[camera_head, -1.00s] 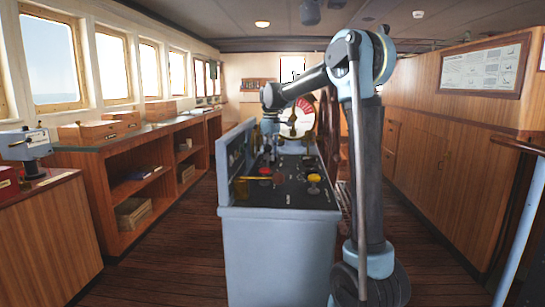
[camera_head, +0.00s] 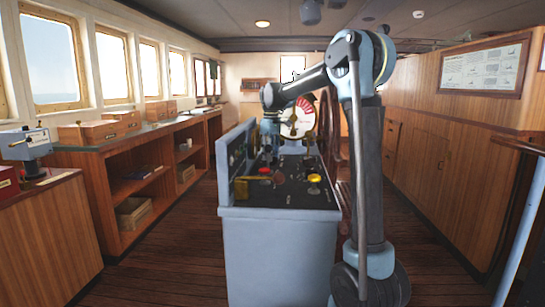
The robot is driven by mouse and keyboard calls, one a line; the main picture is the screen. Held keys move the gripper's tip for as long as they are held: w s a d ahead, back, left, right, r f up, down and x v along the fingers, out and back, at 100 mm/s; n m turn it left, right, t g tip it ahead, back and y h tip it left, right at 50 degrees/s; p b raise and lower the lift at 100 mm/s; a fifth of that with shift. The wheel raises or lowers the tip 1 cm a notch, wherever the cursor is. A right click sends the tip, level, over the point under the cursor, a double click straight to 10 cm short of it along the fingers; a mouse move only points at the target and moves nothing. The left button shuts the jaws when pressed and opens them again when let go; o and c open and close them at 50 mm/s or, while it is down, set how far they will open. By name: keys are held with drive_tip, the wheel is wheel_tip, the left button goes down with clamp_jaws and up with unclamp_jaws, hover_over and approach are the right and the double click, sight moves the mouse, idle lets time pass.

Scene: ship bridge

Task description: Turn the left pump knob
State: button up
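The blue-grey control console (camera_head: 279,225) stands in front of me, with a dark top panel carrying several small controls. A red knob (camera_head: 265,171) sits on its left part and a yellow knob (camera_head: 314,178) on its right part. A yellow lever-like part (camera_head: 241,187) shows at the near left edge. I cannot tell which control is the left pump knob. My arm reaches over the console from the right, and its end with my gripper (camera_head: 268,148) hangs down above the far left part of the panel. The fingers are too small and dark to read.
A round red-and-white dial (camera_head: 298,118) stands at the console's far end, with a ship's wheel (camera_head: 327,118) behind. Wooden shelves (camera_head: 140,180) line the left under the windows, and a wooden cabinet wall (camera_head: 440,150) the right. The floor left of the console is clear.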

wheel_tip(320, 180, up, 12)
idle(0.7)
drive_tip(key=shift+f, duration=0.1)
